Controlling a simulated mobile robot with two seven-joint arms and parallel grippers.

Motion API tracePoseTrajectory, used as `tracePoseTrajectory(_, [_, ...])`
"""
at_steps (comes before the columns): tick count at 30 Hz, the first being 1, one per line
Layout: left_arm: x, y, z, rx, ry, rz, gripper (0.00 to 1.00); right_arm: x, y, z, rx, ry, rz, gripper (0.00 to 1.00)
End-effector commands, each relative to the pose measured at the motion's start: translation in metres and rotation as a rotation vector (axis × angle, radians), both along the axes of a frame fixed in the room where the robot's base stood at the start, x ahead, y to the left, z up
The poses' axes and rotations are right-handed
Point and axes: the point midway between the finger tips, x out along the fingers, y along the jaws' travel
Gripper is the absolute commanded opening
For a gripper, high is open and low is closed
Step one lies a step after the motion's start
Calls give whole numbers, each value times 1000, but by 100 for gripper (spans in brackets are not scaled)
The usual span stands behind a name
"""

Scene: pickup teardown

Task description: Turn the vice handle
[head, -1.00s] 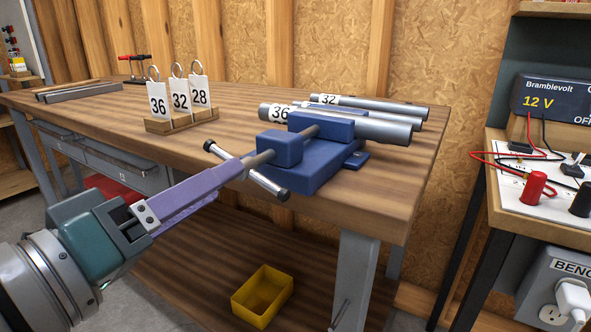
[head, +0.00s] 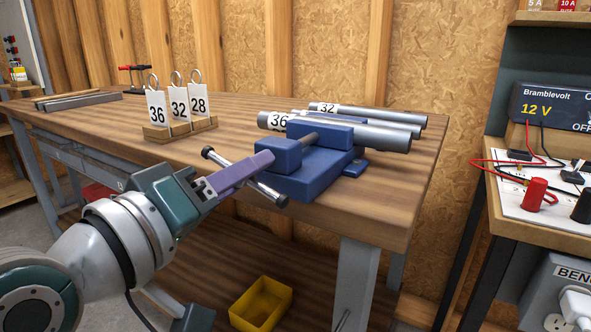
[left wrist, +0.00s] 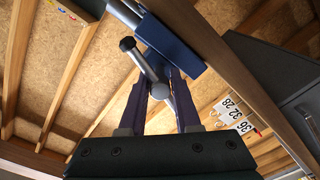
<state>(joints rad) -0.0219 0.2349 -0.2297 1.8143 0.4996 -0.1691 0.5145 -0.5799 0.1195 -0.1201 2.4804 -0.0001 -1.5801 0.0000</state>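The blue vice (head: 310,178) is mounted at the front edge of the workbench, and its steel handle bar (head: 268,192) slants down to the right in front of it, with dark end knobs. My left gripper (head: 268,158) reaches in from the left, its purple fingers at the middle of the bar by the vice screw. In the left wrist view the bar (left wrist: 141,60) runs diagonally between the two fingers (left wrist: 160,95), which stand apart with a gap around it. The left gripper looks open. My right gripper is not in view.
Tubes labelled 36 (head: 385,139) and 32 (head: 390,118) lie behind and on the vice. A tag stand (head: 180,130) with 36, 32 and 28 stands to the left. A yellow bin (head: 262,303) is on the lower shelf. A 12 V unit (head: 550,105) is at right.

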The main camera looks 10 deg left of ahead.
Motion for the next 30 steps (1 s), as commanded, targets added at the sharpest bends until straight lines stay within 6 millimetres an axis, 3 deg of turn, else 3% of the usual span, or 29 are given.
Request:
tracePoseTrajectory(1, [0, 0, 0, 0, 0, 0, 24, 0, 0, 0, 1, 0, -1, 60])
tracePoseTrajectory(8, [0, 0, 0, 0, 0, 0, 0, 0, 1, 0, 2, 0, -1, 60])
tracePoseTrajectory(17, [0, 0, 0, 7, -2, 1, 0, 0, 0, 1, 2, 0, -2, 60])
tracePoseTrajectory(24, [0, 0, 3, 289, -101, -1, 0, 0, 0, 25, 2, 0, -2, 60])
tracePoseTrajectory(30, [0, 0, 0, 327, -117, 0, 0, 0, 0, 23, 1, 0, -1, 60])
